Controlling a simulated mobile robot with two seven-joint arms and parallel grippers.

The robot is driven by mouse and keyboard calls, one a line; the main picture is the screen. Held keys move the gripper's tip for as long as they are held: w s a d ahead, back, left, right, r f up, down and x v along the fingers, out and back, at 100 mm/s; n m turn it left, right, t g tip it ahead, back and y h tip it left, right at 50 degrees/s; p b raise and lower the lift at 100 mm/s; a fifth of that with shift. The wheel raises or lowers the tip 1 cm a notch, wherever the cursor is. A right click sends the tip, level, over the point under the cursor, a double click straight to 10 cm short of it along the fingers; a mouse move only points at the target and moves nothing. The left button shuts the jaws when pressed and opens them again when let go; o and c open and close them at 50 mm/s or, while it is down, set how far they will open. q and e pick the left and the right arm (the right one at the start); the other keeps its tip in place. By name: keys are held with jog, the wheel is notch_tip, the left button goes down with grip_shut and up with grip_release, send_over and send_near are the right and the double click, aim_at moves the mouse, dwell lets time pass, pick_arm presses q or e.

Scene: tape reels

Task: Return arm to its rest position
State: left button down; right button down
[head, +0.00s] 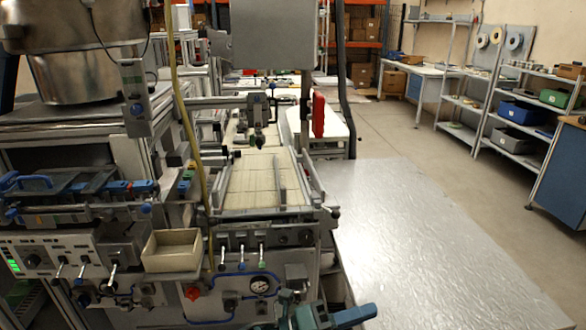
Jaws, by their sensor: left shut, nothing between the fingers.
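My left gripper (352,315) shows at the bottom edge, a little right of centre, in front of the machine's lower panel. It is dark teal and blue, and part of its arm is cut off by the frame. It is shut and I see nothing held in it. My right gripper is out of view. Tape reels (515,41) hang on a grey board on the far right wall.
A machine with a pale slatted bed (255,180) fills the left and centre. A beige open bin (172,250) sits on its front. Shelves with a blue bin (523,112) stand behind.

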pick_arm(q)
jog(key=a+f+n+t+y, duration=0.55)
jog(key=a+n, duration=0.25)
jog(key=n, duration=0.4)
jog(key=a+f+n+t+y, duration=0.55)
jog(key=a+n+y, duration=0.2)
jog(key=n, duration=0.45)
jog(key=s+a+f+n+g+y, duration=0.4)
jog(key=s+a+f+n+g, duration=0.1)
jog(key=s+a+f+n, duration=0.4)
jog(key=s+a+f, duration=0.2)
jog(key=s, duration=0.2)
jog(key=shift+a+f, duration=0.25)
jog(key=shift+f, duration=0.15)
